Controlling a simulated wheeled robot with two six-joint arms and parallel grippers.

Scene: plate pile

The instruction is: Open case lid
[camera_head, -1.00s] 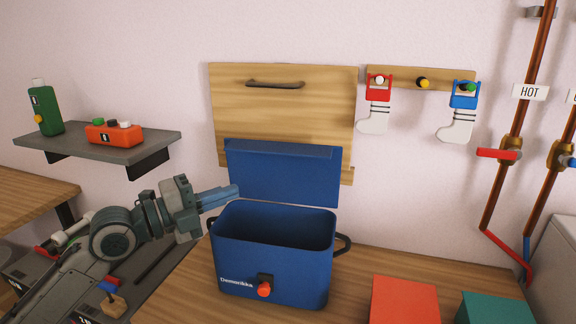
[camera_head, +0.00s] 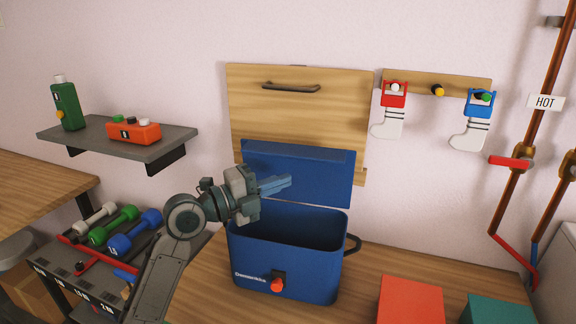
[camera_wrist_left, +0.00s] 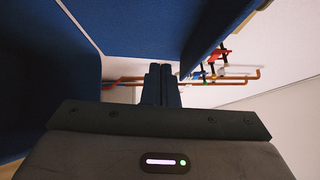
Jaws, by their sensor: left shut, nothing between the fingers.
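The blue case (camera_head: 300,265) stands on the wooden counter with a red latch (camera_head: 277,285) on its front. Its blue lid (camera_head: 318,178) stands raised upright at the back, and the inside of the case looks empty and dark. My left gripper (camera_head: 289,181) is shut and empty. It is above the case's back left part, in front of the lid in the head view. In the left wrist view the shut fingers (camera_wrist_left: 161,84) point along a blue panel, which seems to be the lid (camera_wrist_left: 130,25). Whether they touch it I cannot tell. My right gripper is not in view.
A wooden panel with a handle (camera_head: 291,88) is behind the lid. A red box (camera_head: 410,300) and a green box (camera_head: 500,308) are right of the case. A shelf (camera_head: 170,145) and dumbbells (camera_head: 115,225) are on the left.

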